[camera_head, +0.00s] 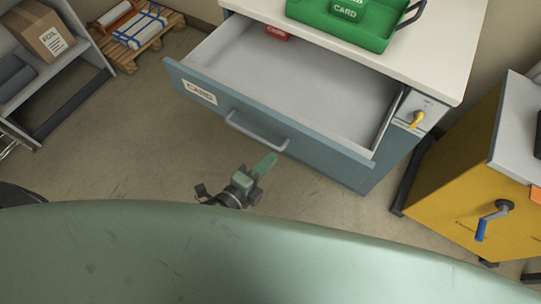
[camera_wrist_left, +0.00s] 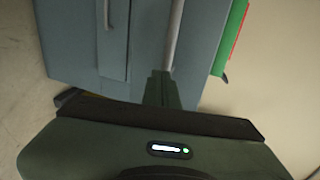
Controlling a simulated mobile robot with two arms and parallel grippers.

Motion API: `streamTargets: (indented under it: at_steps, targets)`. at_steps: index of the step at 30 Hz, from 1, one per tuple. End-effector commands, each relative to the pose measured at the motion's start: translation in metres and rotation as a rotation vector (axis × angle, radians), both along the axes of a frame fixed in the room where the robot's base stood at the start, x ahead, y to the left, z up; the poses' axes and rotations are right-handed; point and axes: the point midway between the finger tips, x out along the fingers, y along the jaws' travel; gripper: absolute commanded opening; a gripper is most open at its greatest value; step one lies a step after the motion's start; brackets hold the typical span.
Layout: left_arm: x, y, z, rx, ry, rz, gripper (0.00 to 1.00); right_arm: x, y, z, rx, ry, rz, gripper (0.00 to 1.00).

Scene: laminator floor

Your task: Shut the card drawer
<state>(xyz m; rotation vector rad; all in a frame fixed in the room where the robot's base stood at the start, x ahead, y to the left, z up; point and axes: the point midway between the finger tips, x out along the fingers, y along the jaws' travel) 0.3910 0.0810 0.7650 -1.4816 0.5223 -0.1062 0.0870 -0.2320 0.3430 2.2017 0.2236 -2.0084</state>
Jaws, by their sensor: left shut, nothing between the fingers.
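The card drawer (camera_head: 270,122) stands pulled far out of the blue-grey cabinet, its front labelled CARD and fitted with a grey bar handle (camera_head: 257,131). A small red item (camera_head: 276,33) lies at its back left; the rest of the visible floor is bare. My left gripper (camera_head: 266,163) is shut and empty, just in front of and below the handle in the head view; I cannot tell whether it touches. In the left wrist view its closed fingers (camera_wrist_left: 160,88) point at blue-grey furniture with a grey bar beyond the tips. My right gripper is not in view.
A green tray (camera_head: 345,22) labelled CARD sits on the white cabinet top. A yellow knob (camera_head: 417,119) is right of the drawer. A yellow cabinet (camera_head: 452,180) with a blue-handled crank stands at right. Shelving with a box (camera_head: 41,29) and a pallet (camera_head: 135,38) are at left.

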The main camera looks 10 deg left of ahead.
Motion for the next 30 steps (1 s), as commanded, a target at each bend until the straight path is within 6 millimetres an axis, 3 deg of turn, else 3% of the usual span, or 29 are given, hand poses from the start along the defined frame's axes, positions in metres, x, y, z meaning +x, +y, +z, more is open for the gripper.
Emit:
streamTargets:
  at_steps: [20,26,30]
  targets:
    - [0.015,-0.006,0.001,0.0,0.0,0.0,0.0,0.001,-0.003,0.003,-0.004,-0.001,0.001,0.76]
    - [0.04,-0.015,0.002,-0.001,-0.002,0.0,0.0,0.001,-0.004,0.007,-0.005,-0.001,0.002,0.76]
    - [0.071,-0.026,0.003,-0.001,-0.004,0.0,0.0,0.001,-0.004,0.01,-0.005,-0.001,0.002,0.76]
